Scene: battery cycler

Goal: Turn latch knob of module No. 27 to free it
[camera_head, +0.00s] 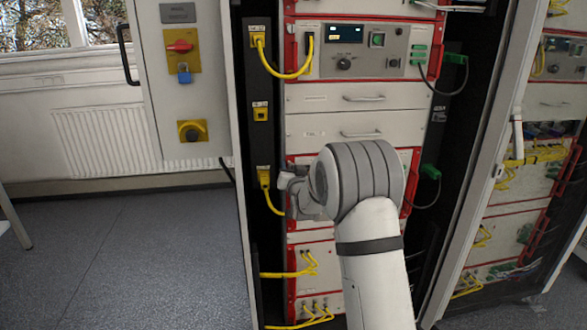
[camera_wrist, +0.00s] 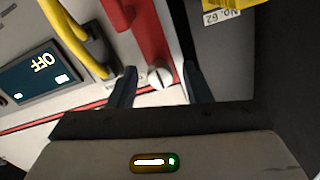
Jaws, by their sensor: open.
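In the wrist view a small round pale knob (camera_wrist: 160,77) with a dark slot sits on a light panel beside a red handle strip (camera_wrist: 150,30). My gripper (camera_wrist: 160,86) is open, with one dark finger on each side of the knob. A gap shows between knob and fingers; I cannot tell how deep the tips reach. In the head view my gripper (camera_head: 291,188) is at the left edge of the rack, by the red frame, and my arm hides most of the module there and its knob. I cannot read a module No. 27 label.
A display reading OFF (camera_wrist: 32,75) and a yellow cable (camera_wrist: 70,35) are close by in the wrist view.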

